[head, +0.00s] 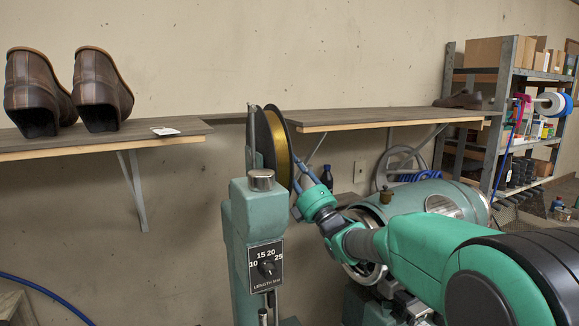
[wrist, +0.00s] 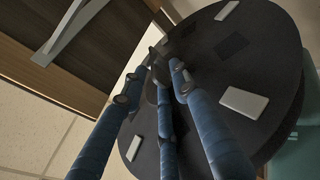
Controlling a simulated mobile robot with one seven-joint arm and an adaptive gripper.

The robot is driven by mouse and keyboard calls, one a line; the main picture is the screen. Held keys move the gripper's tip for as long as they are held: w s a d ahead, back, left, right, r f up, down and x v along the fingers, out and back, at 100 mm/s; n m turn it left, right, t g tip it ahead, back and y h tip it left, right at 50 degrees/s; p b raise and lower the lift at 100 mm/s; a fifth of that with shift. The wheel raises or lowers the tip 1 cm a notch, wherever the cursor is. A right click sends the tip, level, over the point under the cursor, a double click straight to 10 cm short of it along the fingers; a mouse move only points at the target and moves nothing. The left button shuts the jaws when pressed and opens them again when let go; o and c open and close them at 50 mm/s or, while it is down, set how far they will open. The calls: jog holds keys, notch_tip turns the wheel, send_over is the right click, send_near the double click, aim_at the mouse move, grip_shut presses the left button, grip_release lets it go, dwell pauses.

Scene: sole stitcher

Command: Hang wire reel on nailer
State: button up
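The wire reel (head: 278,147), a dark disc wound with gold wire, stands upright at the top of the green nailer (head: 245,228). It is close beside a thin grey upright (head: 250,138) on the machine; whether a peg bears it is hidden. In the wrist view the reel's black face (wrist: 215,95) with pale rectangular patches fills the middle and right. My gripper (head: 302,175) reaches the reel from the right. Its blue fingers (wrist: 158,75) gather around the reel's centre and appear shut on the hub; the exact contact is dark.
A shelf with brown boots (head: 98,88) is on the left wall, and another shelf (head: 375,118) runs behind the reel. A green tank (head: 425,200) stands behind my arm. A storage rack (head: 505,115) is at right. Bare wall lies left of the nailer.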

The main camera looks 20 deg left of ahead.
jog(key=v, duration=1.2)
jog(key=shift+d+r, duration=0.1)
jog(key=shift+r, duration=0.05)
jog(key=s+d+f+m+t+h+b, duration=0.2)
jog(key=d+m+h, duration=1.3)
jog(key=d, duration=0.9)
jog(key=s+d+f+m+g+h, duration=0.2)
jog(key=s+d+f+m, duration=0.2)
jog(key=s+d, duration=0.25)
jog(key=s+d+f+m+g+h, duration=0.2)
jog(key=s+d+f+m, duration=0.15)
jog(key=s+d, duration=0.35)
jog(key=s+d+f+m+g, duration=0.1)
jog(key=s+f, duration=0.3)
jog(key=s, duration=0.5)
jog(key=s+d+f+m+g+b, duration=0.1)
jog(key=s+d+f+m+g, duration=0.1)
jog(key=s, duration=0.7)
jog(key=s+d+f+m+g+h+b, duration=0.1)
jog(key=s+f+m+g, duration=0.2)
jog(key=s+f, duration=0.3)
jog(key=s+m, duration=0.1)
jog(key=s, duration=0.2)
jog(key=shift+d, duration=0.35)
